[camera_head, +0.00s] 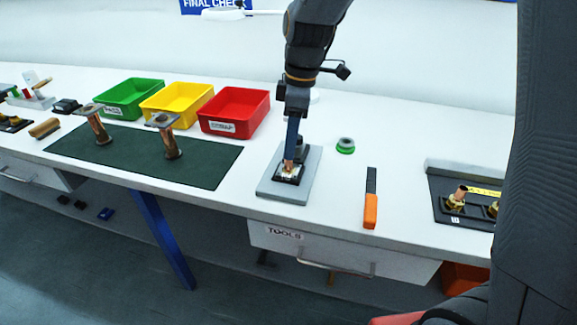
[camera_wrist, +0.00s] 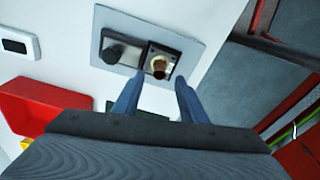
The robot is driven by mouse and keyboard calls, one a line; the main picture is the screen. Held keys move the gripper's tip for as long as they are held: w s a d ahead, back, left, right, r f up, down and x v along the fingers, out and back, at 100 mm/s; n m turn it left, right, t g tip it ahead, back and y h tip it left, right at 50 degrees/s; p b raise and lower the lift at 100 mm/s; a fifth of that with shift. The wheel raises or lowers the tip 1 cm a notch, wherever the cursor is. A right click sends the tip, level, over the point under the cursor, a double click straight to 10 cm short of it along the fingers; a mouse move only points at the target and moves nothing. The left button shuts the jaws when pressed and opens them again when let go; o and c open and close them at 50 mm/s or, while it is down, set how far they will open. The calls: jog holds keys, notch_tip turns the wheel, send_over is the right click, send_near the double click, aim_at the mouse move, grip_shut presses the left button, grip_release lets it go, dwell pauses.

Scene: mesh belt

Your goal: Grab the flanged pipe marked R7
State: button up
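Two copper pipes with grey flanges at the top stand on the dark green mat (camera_head: 75,146) in the head view, a left one (camera_head: 97,128) and a right one (camera_head: 169,145). I cannot read a marking R7 on either. A short copper piece (camera_head: 288,164) sits in a black square holder on a grey plate (camera_head: 306,182). It also shows in the wrist view (camera_wrist: 159,68), with a pale ring around it. My gripper (camera_head: 291,154) is above this holder. In the wrist view, my gripper (camera_wrist: 157,88) has its blue fingers apart with nothing clamped between them.
Green (camera_head: 133,99), yellow (camera_head: 178,103) and red (camera_head: 234,111) bins stand behind the mat. A green-grey ring (camera_head: 345,146) and an orange-handled tool (camera_head: 370,210) lie right of the plate. A black tray (camera_head: 440,196) with brass fittings is further right.

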aim_at(289, 164)
jog(key=shift+a+f+p, duration=0.15)
jog(key=shift+f+p, duration=0.35)
jog(key=shift+f, duration=0.85)
jog(key=shift+a+f+p, duration=0.1)
jog(key=shift+f+p, duration=0.35)
jog(key=shift+f, duration=0.85)
jog(key=shift+c, duration=0.3)
jog(key=shift+w, duration=0.1)
grip_shut()
